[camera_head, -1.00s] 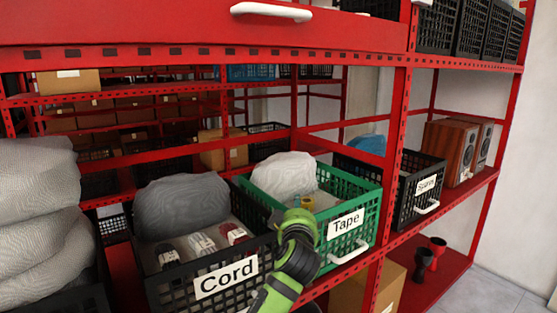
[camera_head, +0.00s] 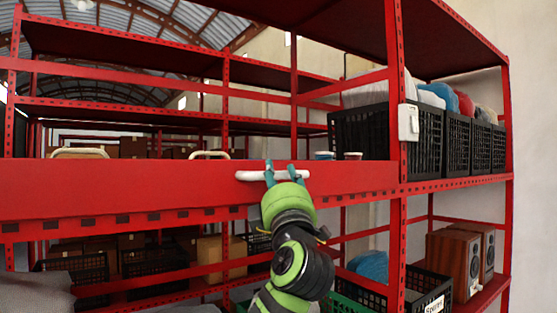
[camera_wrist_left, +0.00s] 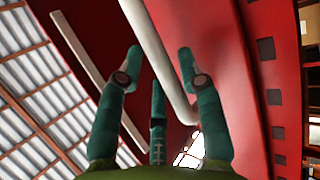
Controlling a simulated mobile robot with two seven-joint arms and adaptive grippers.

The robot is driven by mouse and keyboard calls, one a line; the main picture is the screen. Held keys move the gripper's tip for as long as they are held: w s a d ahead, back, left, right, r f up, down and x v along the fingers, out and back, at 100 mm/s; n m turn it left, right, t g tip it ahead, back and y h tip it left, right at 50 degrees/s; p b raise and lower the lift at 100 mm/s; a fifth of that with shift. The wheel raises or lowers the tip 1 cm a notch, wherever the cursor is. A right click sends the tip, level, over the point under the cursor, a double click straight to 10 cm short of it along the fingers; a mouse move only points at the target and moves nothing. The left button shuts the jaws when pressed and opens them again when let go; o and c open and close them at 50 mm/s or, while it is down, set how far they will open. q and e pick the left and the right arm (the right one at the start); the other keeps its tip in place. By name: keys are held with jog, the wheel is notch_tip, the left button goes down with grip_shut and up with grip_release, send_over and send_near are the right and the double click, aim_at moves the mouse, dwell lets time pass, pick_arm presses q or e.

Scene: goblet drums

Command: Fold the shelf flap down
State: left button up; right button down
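The shelf flap (camera_head: 120,192) is the long red panel across the middle of the head view. Its front face stands upright, with a white bar handle (camera_head: 252,175) near its right end. My left gripper (camera_head: 284,166) is at this handle, with blue-green fingers on its right half. In the left wrist view the handle (camera_wrist_left: 155,50) runs between the spread fingers of the left gripper (camera_wrist_left: 160,66). A gap shows on the left finger's side. Whether the right finger touches the handle is unclear. The right gripper is in neither view.
A red post (camera_head: 397,120) with a white box (camera_head: 408,122) on it stands right of the handle. Black crates (camera_head: 425,140) fill the shelf beyond it. Wooden speakers (camera_head: 455,262) stand below. Space in front of the flap's left part looks clear.

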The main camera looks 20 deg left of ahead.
pick_arm(q)
jog(key=shift+w+a+r, duration=0.25)
jog(key=shift+w+r, duration=0.1)
jog(key=shift+w, duration=0.15)
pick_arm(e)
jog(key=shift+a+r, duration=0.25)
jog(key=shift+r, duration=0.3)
